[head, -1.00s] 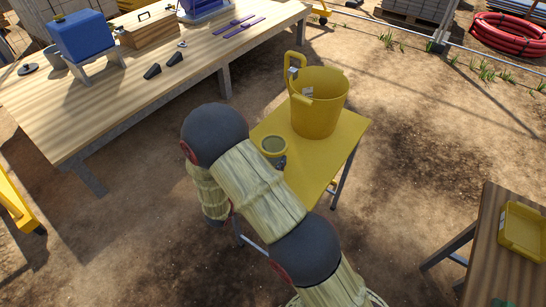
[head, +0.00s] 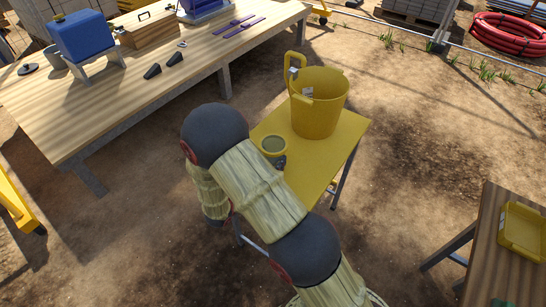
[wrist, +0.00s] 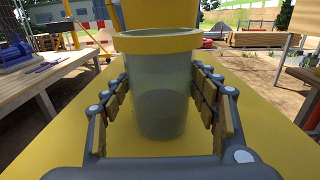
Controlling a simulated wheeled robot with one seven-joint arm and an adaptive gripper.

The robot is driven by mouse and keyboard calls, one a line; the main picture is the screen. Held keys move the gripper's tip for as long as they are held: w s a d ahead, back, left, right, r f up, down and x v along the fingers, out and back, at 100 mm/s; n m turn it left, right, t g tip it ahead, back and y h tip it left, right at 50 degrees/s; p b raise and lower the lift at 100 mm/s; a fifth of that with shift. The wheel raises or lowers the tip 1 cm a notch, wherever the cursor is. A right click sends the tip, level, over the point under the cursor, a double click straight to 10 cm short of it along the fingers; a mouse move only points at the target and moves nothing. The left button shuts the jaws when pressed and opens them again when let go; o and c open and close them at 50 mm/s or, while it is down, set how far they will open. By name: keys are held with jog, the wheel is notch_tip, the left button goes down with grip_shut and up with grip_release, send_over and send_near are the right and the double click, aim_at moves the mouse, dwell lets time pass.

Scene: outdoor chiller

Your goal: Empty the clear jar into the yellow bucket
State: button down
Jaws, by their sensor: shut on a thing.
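The clear jar (wrist: 160,95) has a yellow rim and stands upright between the fingers of my gripper (wrist: 162,100) in the wrist view. My gripper is shut on it from both sides. A darker shape shows through its lower wall; I cannot tell what it is. In the head view the jar's yellow rim (head: 273,144) shows beside my arm, low over the yellow table (head: 335,160); my gripper is mostly hidden there. The yellow bucket (head: 318,105), with upright loop handles, stands on the same table just beyond the jar. Its inside is only partly visible.
A long wooden bench (head: 120,90) at the left holds a blue container (head: 82,36), a wooden box (head: 146,28) and small dark parts. A wooden table (head: 490,250) with a yellow tray (head: 523,230) stands at the lower right. Bare dirt lies between.

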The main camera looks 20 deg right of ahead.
aim_at(270, 147)
notch_tip(270, 147, up, 6)
jog(key=p, duration=0.4)
dwell(0.3)
jog(key=c, duration=1.2)
grip_release()
grip_shut()
